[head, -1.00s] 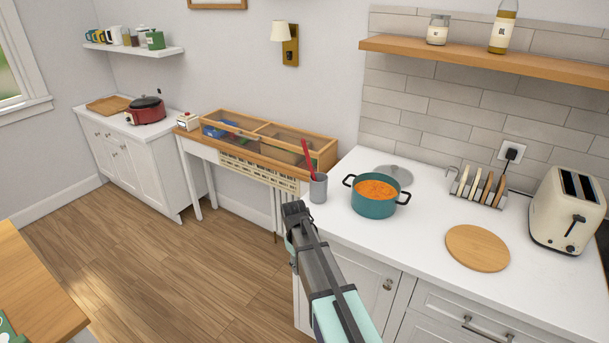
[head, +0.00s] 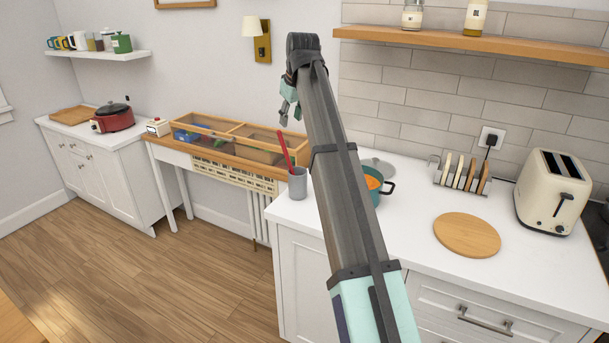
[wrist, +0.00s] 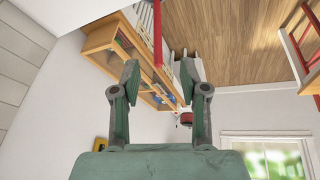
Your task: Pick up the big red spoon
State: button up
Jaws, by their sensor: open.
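The big red spoon (head: 285,150) stands tilted in a grey cup (head: 298,184) at the left end of the white counter. Its red handle also shows in the wrist view (wrist: 157,35), coming down from the top edge between the two fingers in the picture. My gripper (head: 290,112) hangs just above the spoon's upper end in the head view, and is partly hidden by the arm. In the wrist view my gripper (wrist: 160,66) is open, its two fingers apart with nothing clasped. How far the handle is from the fingertips in depth I cannot tell.
A teal pot (head: 376,189) of orange food stands right of the cup, partly behind my arm. A round board (head: 467,235), toast rack (head: 460,177) and toaster (head: 553,193) are farther right. A wooden display case (head: 240,145) stands left. A shelf (head: 450,39) hangs above the counter.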

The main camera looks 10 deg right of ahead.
aim_at(285, 150)
jog(key=p+x, duration=0.1)
jog(key=x, duration=0.4)
jog(key=p+x, duration=0.2)
jog(key=x, duration=0.4)
jog(key=p+x, duration=0.1)
jog(key=x, duration=0.4)
jog(key=shift+w, duration=0.4)
jog(key=shift+d, duration=0.1)
grip_shut()
